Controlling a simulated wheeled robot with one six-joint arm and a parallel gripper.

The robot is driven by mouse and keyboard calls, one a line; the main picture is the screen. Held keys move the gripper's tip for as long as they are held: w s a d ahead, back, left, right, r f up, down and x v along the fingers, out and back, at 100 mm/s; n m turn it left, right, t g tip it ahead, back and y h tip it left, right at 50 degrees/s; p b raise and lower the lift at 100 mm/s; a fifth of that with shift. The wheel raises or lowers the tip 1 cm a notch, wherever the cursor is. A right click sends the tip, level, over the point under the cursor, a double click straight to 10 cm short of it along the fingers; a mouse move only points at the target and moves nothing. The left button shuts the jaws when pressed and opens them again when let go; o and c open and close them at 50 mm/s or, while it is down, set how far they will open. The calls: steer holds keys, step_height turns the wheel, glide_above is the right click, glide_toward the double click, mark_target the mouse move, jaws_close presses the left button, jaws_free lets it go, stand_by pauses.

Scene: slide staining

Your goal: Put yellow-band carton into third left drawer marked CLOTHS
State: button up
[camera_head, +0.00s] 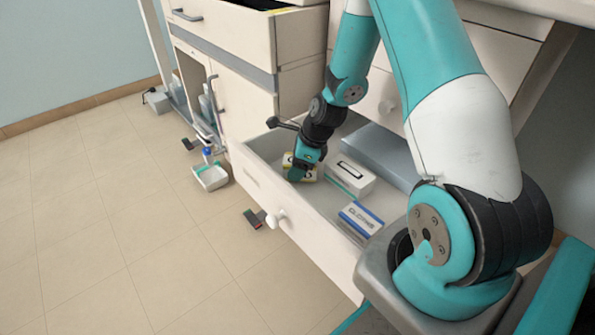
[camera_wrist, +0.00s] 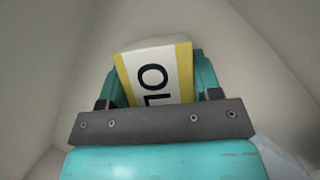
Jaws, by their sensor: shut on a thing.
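My gripper (camera_head: 300,170) is shut on the yellow-band carton (camera_wrist: 155,75), a white box with yellow edges and black letters, part of which reads "OL" in the wrist view. In the head view the carton (camera_head: 310,174) shows only in part behind my gripper. It is low inside the open drawer (camera_head: 270,198), near its left end. I cannot tell whether the carton touches the drawer floor. The marking on the drawer front is too faint to read.
In the drawer, a white box with a black stripe (camera_head: 351,176) lies right of my gripper, and a blue-and-white box (camera_head: 361,218) lies nearer the front. A grey-blue block (camera_head: 382,152) fills the back. An upper drawer (camera_head: 235,35) stands open. A small tray (camera_head: 210,177) is on the floor.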

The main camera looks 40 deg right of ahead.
steer(key=shift+f, duration=0.45)
steer(key=shift+f, duration=0.2)
steer(key=o, duration=0.9)
steer(key=shift+o, duration=0.2)
steer(key=shift+r, duration=0.2)
